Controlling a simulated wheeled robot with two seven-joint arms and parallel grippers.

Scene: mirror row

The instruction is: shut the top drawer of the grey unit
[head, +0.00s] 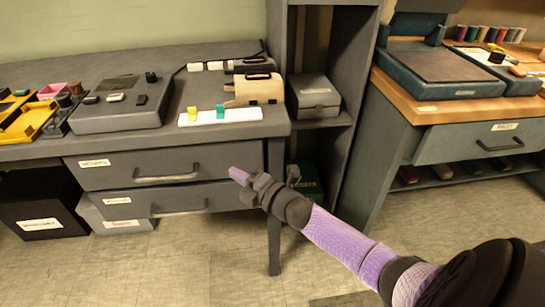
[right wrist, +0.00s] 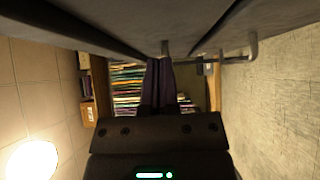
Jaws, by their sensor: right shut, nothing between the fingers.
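The grey unit (head: 225,134) is a dark grey bench with two stacked drawers on the left of the head view. The top drawer (head: 110,177) has a pale label and a bar handle (head: 167,177). Its front appears to stand out past the lower drawer (head: 232,196); how far is hard to tell. My right gripper (head: 238,175) is shut and empty, its purple tip by the right end of the top drawer's front. I cannot tell whether they touch. In the right wrist view, the shut fingers (right wrist: 158,85) point past grey drawer fronts and handles. My left gripper is out of view.
A bench leg (head: 274,220) stands beside my right gripper. A grey shelf (head: 345,105) and a second bench with its own drawer (head: 455,147) are to the right. Bins (head: 40,208) sit under the bench at left. The floor in front is clear.

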